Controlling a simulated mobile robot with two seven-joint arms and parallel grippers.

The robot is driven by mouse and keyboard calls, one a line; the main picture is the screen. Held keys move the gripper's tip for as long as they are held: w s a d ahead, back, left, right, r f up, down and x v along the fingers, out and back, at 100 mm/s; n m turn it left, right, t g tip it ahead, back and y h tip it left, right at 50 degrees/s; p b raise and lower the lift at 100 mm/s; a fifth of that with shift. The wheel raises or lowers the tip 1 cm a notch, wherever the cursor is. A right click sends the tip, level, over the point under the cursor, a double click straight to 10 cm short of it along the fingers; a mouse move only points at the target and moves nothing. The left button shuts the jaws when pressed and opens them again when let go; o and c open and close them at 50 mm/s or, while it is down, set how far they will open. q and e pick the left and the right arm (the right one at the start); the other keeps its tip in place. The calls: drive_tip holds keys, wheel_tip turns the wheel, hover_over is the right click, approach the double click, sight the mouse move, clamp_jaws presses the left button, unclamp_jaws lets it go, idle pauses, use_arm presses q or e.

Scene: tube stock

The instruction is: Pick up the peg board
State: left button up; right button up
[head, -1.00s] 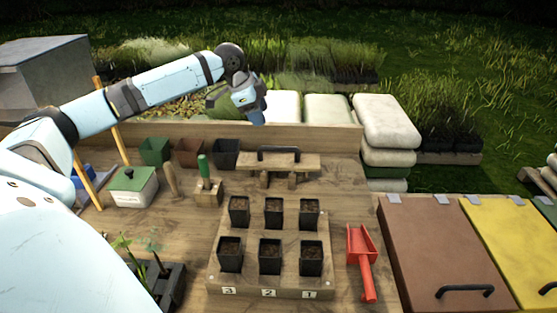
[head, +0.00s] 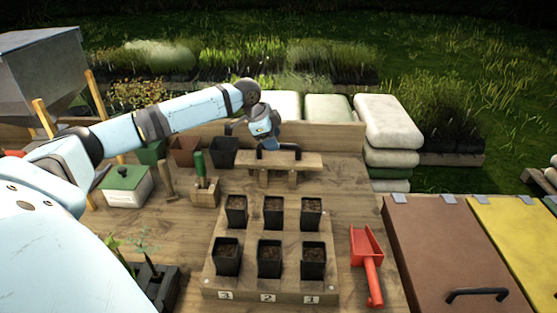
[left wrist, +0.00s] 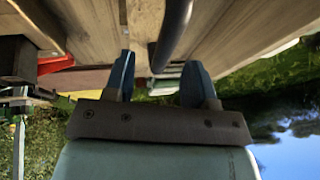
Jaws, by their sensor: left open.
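The peg board (head: 305,161) is a small wooden board with a black bar handle (head: 290,147) on top and short wooden pegs beneath. It stands at the back of the workbench. My left gripper (head: 268,148) is over the left part of the handle, pointing down, and covers some of it in the head view. In the left wrist view the dark handle (left wrist: 172,35) runs between the two blue fingers of the open gripper (left wrist: 160,72), with gaps on either side. The board's wood (left wrist: 144,20) shows beside it. My right gripper is not in view.
Several black soil-filled pots stand on a numbered wooden stand (head: 290,283) in front. A red scoop (head: 370,265) lies to its right. A green-handled tool in a wooden block (head: 205,195) and empty pots (head: 223,150) stand left of the board. A wooden back edge (head: 335,136) lies behind.

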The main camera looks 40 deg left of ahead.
sight(279, 160)
use_arm(q)
drive_tip(key=x, duration=0.4)
drive_tip(key=shift+w+a+f, duration=0.15)
drive_tip(key=shift+w+f, duration=0.05)
drive_tip(key=shift+f, duration=0.05)
clamp_jaws()
drive_tip(key=shift+r, duration=0.15)
